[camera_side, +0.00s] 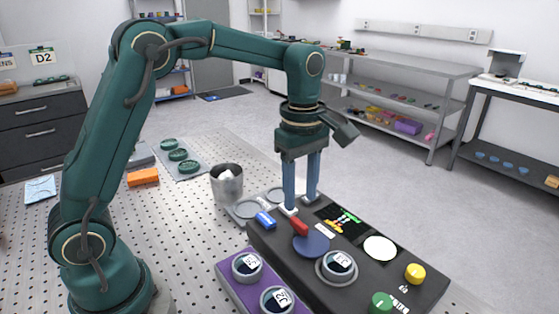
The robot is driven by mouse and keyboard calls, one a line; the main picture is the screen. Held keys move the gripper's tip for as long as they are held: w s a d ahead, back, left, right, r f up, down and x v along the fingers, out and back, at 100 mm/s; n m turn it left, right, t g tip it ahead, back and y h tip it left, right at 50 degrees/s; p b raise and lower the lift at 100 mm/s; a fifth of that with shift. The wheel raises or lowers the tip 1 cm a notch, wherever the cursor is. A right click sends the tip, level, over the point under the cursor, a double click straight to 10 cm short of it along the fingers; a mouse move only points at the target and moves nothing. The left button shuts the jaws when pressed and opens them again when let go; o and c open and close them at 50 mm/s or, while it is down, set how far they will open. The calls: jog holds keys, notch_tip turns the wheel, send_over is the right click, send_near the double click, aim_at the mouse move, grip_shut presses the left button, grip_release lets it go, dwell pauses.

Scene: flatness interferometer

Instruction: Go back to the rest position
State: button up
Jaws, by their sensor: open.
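My gripper (300,205) points straight down with its two blue fingers apart, open and with nothing visible between them. Its tips are low, above or at the back edge of the dark instrument (358,249), close to a blue block (265,221) and a red block (299,226). I cannot tell whether the tips touch anything. The instrument carries a blue disc (312,243), a white disc (380,248), a ringed part with a label (337,264), a small lit screen (341,219), a yellow button (415,272) and a green button (381,302).
A purple tray (233,285) with labelled round parts stands at the instrument's front left. A metal cup (227,184) and grey round recesses (247,209) lie behind. A tray of green discs (187,168) and an orange block (143,177) are further left. Air above the table is clear.

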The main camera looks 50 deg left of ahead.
jog(key=s+r+m+t, duration=0.3)
jog(key=s+r+m, duration=0.1)
jog(key=s+r, duration=0.4)
jog(key=s+f+m+t, duration=0.2)
jog(key=s+f+m, duration=0.2)
jog(key=m, duration=0.9)
jog(key=s, duration=0.3)
jog(key=shift+s+f+m, duration=0.3)
jog(key=shift+s+f, duration=0.05)
jog(key=shift+s, duration=0.05)
